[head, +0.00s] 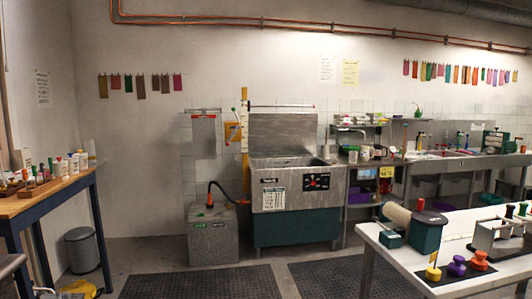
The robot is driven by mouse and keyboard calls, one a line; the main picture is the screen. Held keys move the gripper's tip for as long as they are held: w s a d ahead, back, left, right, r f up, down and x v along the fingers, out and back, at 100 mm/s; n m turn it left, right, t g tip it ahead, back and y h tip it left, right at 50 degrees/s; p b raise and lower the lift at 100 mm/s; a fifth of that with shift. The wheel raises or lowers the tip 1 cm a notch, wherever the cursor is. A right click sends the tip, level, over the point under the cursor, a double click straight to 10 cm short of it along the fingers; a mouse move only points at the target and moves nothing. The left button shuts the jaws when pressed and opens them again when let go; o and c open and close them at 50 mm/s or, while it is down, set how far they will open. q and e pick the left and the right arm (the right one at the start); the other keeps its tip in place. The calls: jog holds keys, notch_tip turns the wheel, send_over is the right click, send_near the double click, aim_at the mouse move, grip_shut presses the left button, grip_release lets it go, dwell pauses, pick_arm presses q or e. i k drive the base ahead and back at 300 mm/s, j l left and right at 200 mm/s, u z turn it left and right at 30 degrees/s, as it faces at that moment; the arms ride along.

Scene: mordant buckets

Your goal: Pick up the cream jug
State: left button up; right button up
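I cannot make out a cream jug for certain. A small pale container (353,157) stands on the steel counter right of the big sink unit, but it is too small to tell whether it is a jug. Several small white bottles (74,164) stand on the wooden-topped table at the left, also too small to tell in detail. Neither of my grippers is in view.
A steel sink unit (290,200) stands at the back wall, with a grey box (212,238) beside it. A blue-legged table (50,188) is at the left, a white table (460,275) at the right front. Dark mats (205,283) cover floor between. A grey bin (82,250) stands left.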

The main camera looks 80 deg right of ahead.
aim_at(365, 150)
jog(key=z, duration=3.55)
jog(key=i+j+u, duration=0.45)
jog(key=i, duration=0.85)
jog(key=i+l+u, duration=0.1)
jog(key=i+u, duration=0.3)
jog(key=i, duration=0.95)
jog(key=i+j+z, duration=0.1)
jog(key=i, duration=0.85)
jog(key=i+j, duration=0.15)
jog(key=i, duration=0.75)
jog(key=i+l+z, duration=0.6)
jog(key=z, duration=0.15)
jog(key=i+l+z, duration=0.2)
jog(key=z, duration=0.15)
jog(key=i+l+z, duration=0.1)
jog(key=i+l, duration=0.1)
jog(key=i, duration=0.1)
